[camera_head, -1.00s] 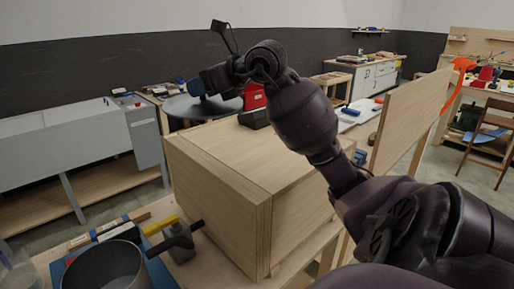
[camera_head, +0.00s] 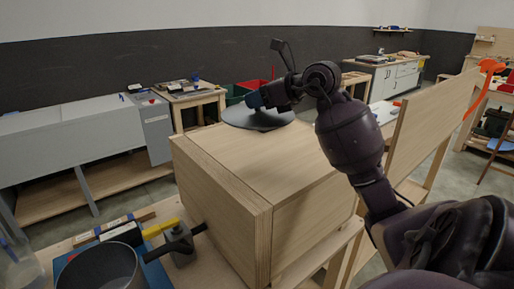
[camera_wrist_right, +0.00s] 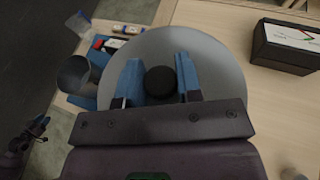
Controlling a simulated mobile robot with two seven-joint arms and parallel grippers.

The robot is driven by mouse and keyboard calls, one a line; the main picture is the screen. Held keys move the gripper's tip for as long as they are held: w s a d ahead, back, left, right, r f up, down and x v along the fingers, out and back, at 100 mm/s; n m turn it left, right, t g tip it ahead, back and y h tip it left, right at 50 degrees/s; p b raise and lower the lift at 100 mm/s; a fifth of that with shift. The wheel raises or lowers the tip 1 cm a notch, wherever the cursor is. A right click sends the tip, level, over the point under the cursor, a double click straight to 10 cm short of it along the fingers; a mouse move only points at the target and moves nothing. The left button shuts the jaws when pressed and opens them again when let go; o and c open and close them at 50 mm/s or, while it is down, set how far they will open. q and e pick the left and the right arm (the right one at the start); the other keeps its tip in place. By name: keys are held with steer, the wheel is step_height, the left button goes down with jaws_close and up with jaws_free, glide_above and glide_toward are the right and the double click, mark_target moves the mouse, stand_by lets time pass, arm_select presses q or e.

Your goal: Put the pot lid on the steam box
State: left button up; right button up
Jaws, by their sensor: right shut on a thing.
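The pot lid (camera_head: 256,118) is a flat dark grey disc with a black knob (camera_wrist_right: 160,82). My right gripper (camera_head: 258,99) is shut on the knob from above and holds the lid roughly level. The steam box (camera_head: 222,197) is a large pale wooden box. In the head view the lid overlaps the far part of its top; I cannot tell whether it touches. In the right wrist view the lid (camera_wrist_right: 217,75) hides much of what lies below it. A dark part at that view's left edge may be my left gripper (camera_wrist_right: 38,125); its jaws are unclear.
A dark pot (camera_head: 100,272), a grey block with a black handle (camera_head: 180,245) and a yellow-ended tool (camera_head: 160,228) lie left of the box. A black box (camera_wrist_right: 284,46) sits on wood beside the lid. An upright wooden panel (camera_head: 425,125) stands at right.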

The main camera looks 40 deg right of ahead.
step_height(320, 180, down, 12)
steer(key=shift+f, duration=0.25)
steer(key=shift+f+p, duration=0.3)
steer(key=shift+f, duration=0.2)
steer(key=shift+f, duration=0.15)
steer(key=o, duration=1)
steer(key=shift+o, duration=0.2)
steer(key=shift+r, duration=0.25)
steer(key=b+v, duration=0.1)
steer(key=v, duration=1.1)
steer(key=shift+b, duration=0.4)
